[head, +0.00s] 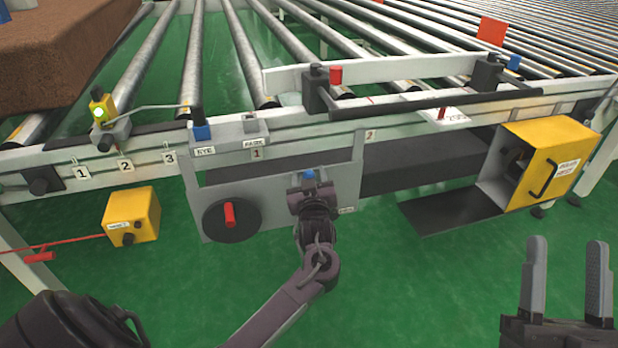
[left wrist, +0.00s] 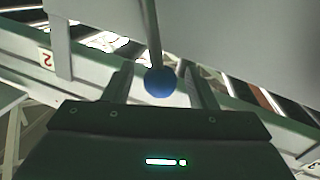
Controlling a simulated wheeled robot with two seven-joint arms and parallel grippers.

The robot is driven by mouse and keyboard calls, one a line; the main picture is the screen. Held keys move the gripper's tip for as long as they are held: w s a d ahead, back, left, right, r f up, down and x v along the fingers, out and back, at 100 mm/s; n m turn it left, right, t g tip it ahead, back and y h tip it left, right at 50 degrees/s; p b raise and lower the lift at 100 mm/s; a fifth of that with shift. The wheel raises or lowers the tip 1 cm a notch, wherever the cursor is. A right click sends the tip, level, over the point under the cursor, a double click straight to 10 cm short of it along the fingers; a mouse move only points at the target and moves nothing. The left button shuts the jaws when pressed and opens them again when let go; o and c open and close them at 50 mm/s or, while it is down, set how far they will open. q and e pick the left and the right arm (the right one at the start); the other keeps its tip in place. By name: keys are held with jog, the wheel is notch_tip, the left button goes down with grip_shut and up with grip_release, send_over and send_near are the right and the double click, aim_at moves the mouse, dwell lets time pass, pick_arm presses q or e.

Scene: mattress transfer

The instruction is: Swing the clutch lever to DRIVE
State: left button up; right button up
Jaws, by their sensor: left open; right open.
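The lever with a blue ball knob (left wrist: 160,82) stands between the two open fingers of my left gripper in the left wrist view. Its thin rod runs up from the ball. In the head view the blue knob (head: 309,174) shows just past my left gripper (head: 311,190), in front of the grey panel (head: 270,190). The gripper hides most of the lever and any DRIVE marking. I cannot tell whether the fingers touch the ball. My right gripper (head: 567,285) is open and empty at the lower right, fingers pointing up.
A black disc with a red handle (head: 229,215) is on the panel's left. A yellow box (head: 132,215) with a red cord hangs further left. An open yellow cabinet (head: 552,160) stands at the right. Rollers and a brown mattress (head: 60,50) lie behind. The green floor in front is clear.

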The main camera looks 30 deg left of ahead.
pick_arm(q)
jog(key=shift+w+a, duration=0.2)
jog(key=shift+w, duration=0.05)
grip_shut()
dwell(0.3)
